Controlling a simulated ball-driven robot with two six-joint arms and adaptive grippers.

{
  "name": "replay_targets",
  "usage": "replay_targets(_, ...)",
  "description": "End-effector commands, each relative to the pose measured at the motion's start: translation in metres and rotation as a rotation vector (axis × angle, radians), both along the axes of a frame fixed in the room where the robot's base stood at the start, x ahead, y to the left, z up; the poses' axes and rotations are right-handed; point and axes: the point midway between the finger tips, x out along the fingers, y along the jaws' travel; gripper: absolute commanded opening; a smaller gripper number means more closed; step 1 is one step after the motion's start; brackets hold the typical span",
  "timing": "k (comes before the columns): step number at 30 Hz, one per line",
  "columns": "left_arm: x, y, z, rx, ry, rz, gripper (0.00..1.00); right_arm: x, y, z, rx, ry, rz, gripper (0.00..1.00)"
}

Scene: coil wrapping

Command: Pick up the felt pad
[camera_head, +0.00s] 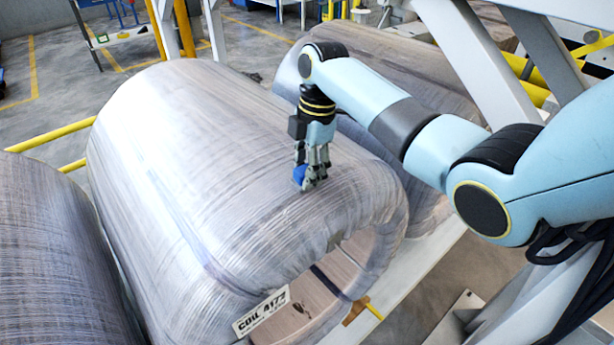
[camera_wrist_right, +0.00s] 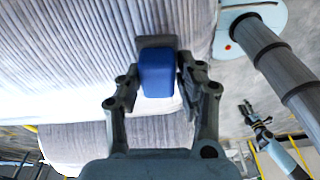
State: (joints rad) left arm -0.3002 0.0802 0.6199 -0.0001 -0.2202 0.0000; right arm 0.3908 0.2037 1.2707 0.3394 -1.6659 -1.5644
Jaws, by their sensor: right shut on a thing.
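The felt pad is a blue block (camera_wrist_right: 158,78) with a dark grey flat face at its far end in the right wrist view. In the head view its blue side (camera_head: 300,174) shows small, partly hidden by the fingers. My right gripper (camera_head: 312,182) points down over the top of the middle wrapped coil. In the wrist view its two fingers (camera_wrist_right: 157,88) are shut on the pad from both sides. The pad is at or just above the coil's wrap; I cannot tell if it touches. My left gripper (camera_wrist_right: 248,110) shows small in the wrist view, its jaws unclear.
The middle coil (camera_head: 190,150) is wrapped in clear film and bears a white label (camera_head: 262,311). Another coil (camera_head: 55,250) lies at left and one (camera_head: 390,60) behind. Yellow rails (camera_head: 52,135) and white frame beams (camera_head: 475,60) stand around.

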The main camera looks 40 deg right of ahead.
Motion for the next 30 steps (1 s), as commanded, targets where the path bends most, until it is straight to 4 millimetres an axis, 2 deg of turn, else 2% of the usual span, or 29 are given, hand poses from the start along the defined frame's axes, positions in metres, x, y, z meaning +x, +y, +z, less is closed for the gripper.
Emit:
replay_targets(4,0.000,0.000,0.000,0.000,0.000,0.000,0.40,0.000,0.000,0.000,0.000,0.000,0.000,0.04)
replay_targets(6,0.000,0.000,0.000,0.000,0.000,0.000,0.40,0.000,0.000,0.000,0.000,0.000,0.000,0.00)
replay_targets(11,0.000,0.000,-0.001,0.000,0.000,0.000,0.40,0.000,0.000,0.004,0.000,-0.001,0.000,0.00)
replay_targets(14,0.000,0.000,-0.002,0.000,0.000,0.000,0.40,0.001,-0.001,0.012,-0.001,-0.002,0.001,0.00)
replay_targets(19,0.000,0.000,-0.006,0.000,0.000,0.000,0.40,0.002,-0.001,0.041,-0.001,-0.006,0.000,0.00)
replay_targets(30,0.001,0.000,-0.007,0.000,-0.001,0.000,0.40,-0.079,-0.029,0.090,-0.006,-0.001,0.001,0.00)
